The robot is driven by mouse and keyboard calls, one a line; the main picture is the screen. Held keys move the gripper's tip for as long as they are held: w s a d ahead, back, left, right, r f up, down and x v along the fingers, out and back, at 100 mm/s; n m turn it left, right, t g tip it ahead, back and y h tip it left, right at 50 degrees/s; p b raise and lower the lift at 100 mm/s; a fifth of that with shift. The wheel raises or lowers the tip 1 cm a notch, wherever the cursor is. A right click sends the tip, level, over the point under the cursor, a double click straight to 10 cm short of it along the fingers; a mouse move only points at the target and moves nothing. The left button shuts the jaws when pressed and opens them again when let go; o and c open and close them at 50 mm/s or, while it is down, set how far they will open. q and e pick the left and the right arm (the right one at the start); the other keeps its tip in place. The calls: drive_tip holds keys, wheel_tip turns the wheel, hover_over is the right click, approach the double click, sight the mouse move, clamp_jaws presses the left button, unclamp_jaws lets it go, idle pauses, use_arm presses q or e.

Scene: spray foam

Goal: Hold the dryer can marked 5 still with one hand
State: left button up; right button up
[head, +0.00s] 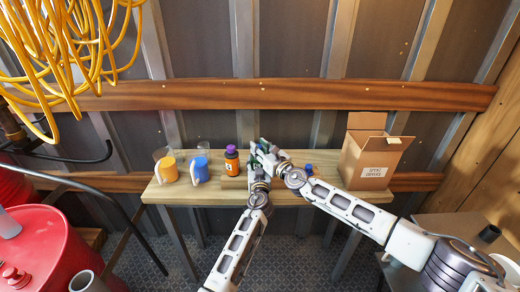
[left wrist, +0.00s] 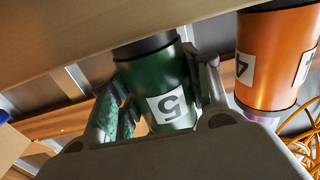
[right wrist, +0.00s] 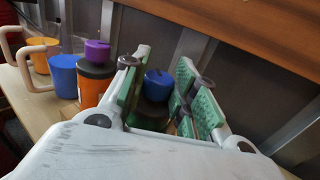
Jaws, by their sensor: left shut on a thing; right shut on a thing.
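The dryer can marked 5 (left wrist: 155,82) is green, with a white label and dark base. It shows inverted in the left wrist view, between the fingers of my left gripper (left wrist: 160,95), which is shut on it. In the right wrist view a blue cap (right wrist: 158,80) tops a dark can body between the fingers of my right gripper (right wrist: 165,75). This appears to be the same can, with the right gripper shut on it. In the head view both grippers meet over the bench, mostly hiding the can.
An orange can marked 4 with a purple cap (head: 231,160) stands close by on the left. Blue (head: 200,170) and orange (head: 166,168) mugs stand farther left on the bench (head: 225,193). A small blue item (head: 309,169) and an open cardboard box (head: 372,160) are to the right.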

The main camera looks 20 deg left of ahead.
drive_tip(key=shift+s+a+r+m+t+h, duration=0.3)
drive_tip(key=shift+s+a+t, duration=0.1)
drive_tip(key=shift+s+a, duration=0.1)
drive_tip(key=shift+w+d+f, duration=0.15)
drive_tip(key=shift+d+f, duration=0.15)
drive_tip(key=shift+f, duration=0.05)
drive_tip(key=o, duration=0.9)
drive_tip(key=shift+o, duration=0.8)
drive_tip(key=shift+d, duration=0.1)
drive_tip(key=shift+w+d, duration=0.1)
drive_tip(key=shift+w, duration=0.05)
drive_tip(key=shift+f+m+t+h, duration=0.1)
drive_tip(key=shift+m+t+h, duration=0.2)
drive_tip(key=shift+h, duration=0.1)
drive_tip(key=shift+d, duration=0.2)
drive_tip(key=v, duration=1.1)
drive_tip(key=shift+s+d, duration=0.2)
drive_tip(key=shift+s, duration=0.1)
